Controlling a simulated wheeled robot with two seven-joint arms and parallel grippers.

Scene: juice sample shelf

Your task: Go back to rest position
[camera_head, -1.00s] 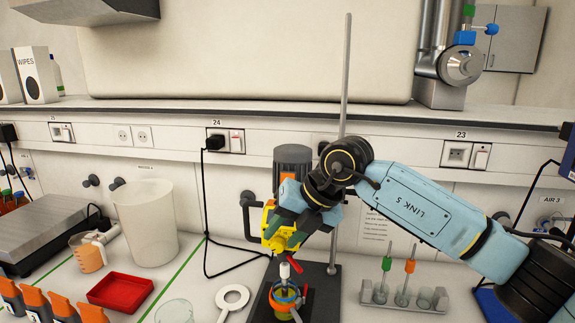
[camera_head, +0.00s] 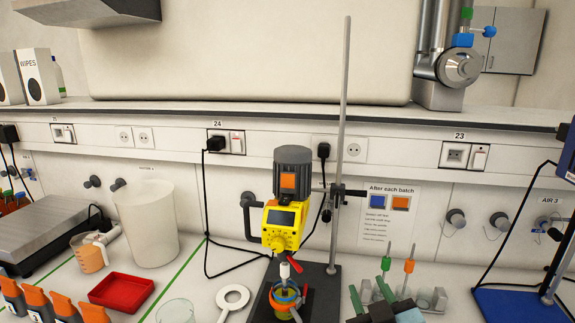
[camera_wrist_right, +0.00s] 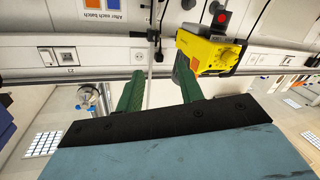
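My right gripper (camera_head: 367,290) is low at the bottom edge of the head view, to the right of the stirrer stand, with its green fingers pointing up in the picture. In the right wrist view the two fingers (camera_wrist_right: 158,88) are apart with nothing held between them. The yellow overhead stirrer (camera_head: 286,222) hangs on its upright rod, and it also shows in the right wrist view (camera_wrist_right: 210,50), beyond the fingers. My left gripper is not in view.
A rack (camera_head: 440,300) with stirring rods stands close to the right gripper. A vessel (camera_head: 284,300) sits under the stirrer. A red tray (camera_head: 122,291), a white bucket (camera_head: 147,222) and orange-capped bottles (camera_head: 64,307) are at the left. A blue stand base (camera_head: 515,307) is at the right.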

